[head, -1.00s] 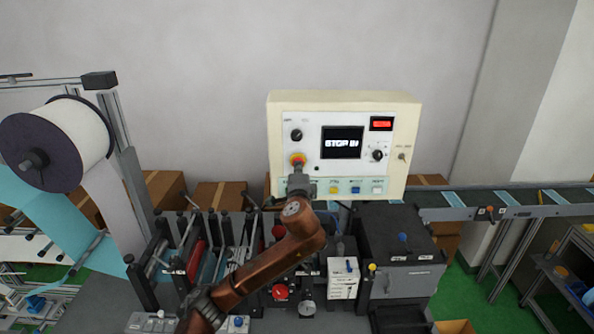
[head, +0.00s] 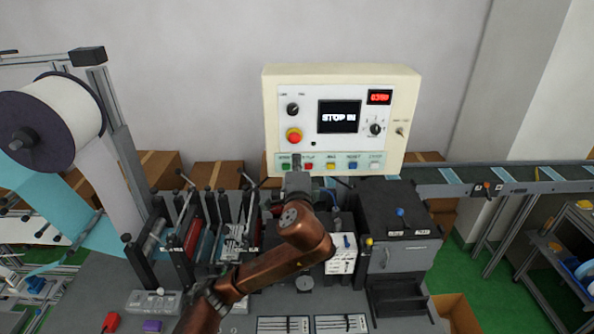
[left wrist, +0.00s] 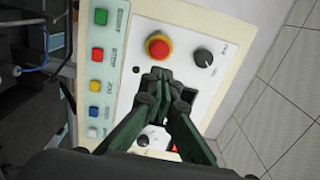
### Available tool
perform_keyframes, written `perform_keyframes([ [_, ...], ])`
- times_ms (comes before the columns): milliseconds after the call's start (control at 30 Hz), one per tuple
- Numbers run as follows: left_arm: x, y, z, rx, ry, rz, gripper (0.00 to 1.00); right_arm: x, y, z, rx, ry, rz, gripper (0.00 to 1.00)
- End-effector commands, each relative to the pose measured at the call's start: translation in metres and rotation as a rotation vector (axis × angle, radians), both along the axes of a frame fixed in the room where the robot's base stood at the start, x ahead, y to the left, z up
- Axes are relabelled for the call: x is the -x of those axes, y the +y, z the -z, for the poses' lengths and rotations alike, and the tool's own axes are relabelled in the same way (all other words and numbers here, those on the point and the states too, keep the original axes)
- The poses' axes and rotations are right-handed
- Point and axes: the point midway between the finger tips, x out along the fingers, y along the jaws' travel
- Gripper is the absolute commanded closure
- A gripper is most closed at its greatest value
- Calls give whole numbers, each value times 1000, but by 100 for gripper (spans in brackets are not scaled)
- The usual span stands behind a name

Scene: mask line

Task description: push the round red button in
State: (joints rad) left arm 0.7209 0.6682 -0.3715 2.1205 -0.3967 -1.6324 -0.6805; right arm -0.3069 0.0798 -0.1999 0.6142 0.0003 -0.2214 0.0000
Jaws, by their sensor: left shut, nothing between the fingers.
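The round red button (head: 294,135) sits on a yellow ring on the left of the cream control panel (head: 412,120), below a black knob. The panel's screen (head: 339,117) reads "STOP IN". My left gripper (head: 297,165) is in front of the panel, below the red button, over the row of small coloured buttons in the head view. In the left wrist view the red button (left wrist: 158,46) lies just beyond my shut fingertips (left wrist: 162,74), with a visible gap in the picture. The fingers hold nothing. My right gripper is not in view.
A row of small coloured buttons (head: 331,166) runs along the panel's lower edge. Machine rollers and levers (head: 200,235) stand below left, and a dark box (head: 400,235) below right.

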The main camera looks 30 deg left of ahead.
Motion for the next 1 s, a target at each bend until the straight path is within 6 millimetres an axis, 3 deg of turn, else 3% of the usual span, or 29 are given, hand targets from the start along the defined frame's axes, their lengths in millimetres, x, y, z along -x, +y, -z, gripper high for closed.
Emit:
perform_keyframes([
  [200, 16, -11, -1, 0, -2, 2, 100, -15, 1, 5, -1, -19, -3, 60],
  [800, 17, -13, 1, 3, 3, 4, 100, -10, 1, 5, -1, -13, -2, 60],
  [867, 17, -13, 11, 17, 15, 8, 100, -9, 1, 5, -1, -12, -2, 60],
  [967, 17, -12, 50, 77, 59, 22, 100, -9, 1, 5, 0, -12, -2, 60],
  [1000, 19, -11, 73, 115, 84, 28, 100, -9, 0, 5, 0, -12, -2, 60],
])
